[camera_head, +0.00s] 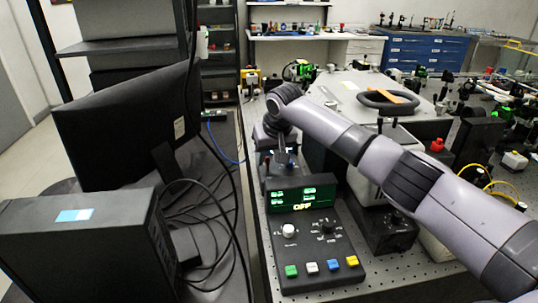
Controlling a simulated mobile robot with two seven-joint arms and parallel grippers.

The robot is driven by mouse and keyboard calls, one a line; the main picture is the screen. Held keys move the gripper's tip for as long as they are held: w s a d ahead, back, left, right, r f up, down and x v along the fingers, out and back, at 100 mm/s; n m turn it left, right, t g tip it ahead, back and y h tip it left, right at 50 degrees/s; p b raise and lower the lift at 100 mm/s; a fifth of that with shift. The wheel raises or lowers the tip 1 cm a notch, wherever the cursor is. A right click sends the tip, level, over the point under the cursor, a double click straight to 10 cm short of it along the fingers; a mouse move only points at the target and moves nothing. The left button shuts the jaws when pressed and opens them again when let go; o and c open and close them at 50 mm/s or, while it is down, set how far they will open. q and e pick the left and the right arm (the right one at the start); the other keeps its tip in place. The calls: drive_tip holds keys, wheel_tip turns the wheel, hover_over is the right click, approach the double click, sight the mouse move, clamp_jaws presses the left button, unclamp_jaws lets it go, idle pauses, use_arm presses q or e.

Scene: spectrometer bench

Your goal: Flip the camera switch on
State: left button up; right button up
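My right arm comes in from the right, and my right gripper (281,156) points down at a small dark box (283,175) behind the control unit. Whether its fingers are open, and whether they touch anything, is too small to tell. The camera switch cannot be made out clearly; small blue and light parts show around the fingertips. In front, the black control unit (318,250) has a green-lit display (301,197) that reads "OFF". It has a white knob (289,231), a black knob (327,226) and green, white, blue and yellow buttons. My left gripper is out of view.
A monitor (125,125) and a black computer case (85,245) with looping cables stand on the left. A perforated bench (395,272) lies below my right arm, with optical parts and yellow cables at right. Blue drawers (425,50) stand at the back.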

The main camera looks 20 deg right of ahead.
clamp_jaws()
drive_tip(key=shift+s+a+f+t+h, duration=0.15)
drive_tip(key=shift+s+t, duration=0.15)
drive_tip(key=shift+t, duration=0.3)
drive_tip(key=shift+s+f+t+h, duration=0.1)
drive_tip(key=shift+s+t+h, duration=0.15)
drive_tip(key=shift+t, duration=0.35)
drive_tip(key=shift+s+a+f+t+h, duration=0.1)
drive_tip(key=shift+s+t, duration=0.2)
drive_tip(key=shift+t, duration=0.3)
drive_tip(key=shift+s+t+b, duration=0.3)
drive_tip(key=shift+t+b, duration=0.05)
drive_tip(key=shift+t, duration=0.55)
drive_tip(key=shift+o, duration=0.7)
unclamp_jaws()
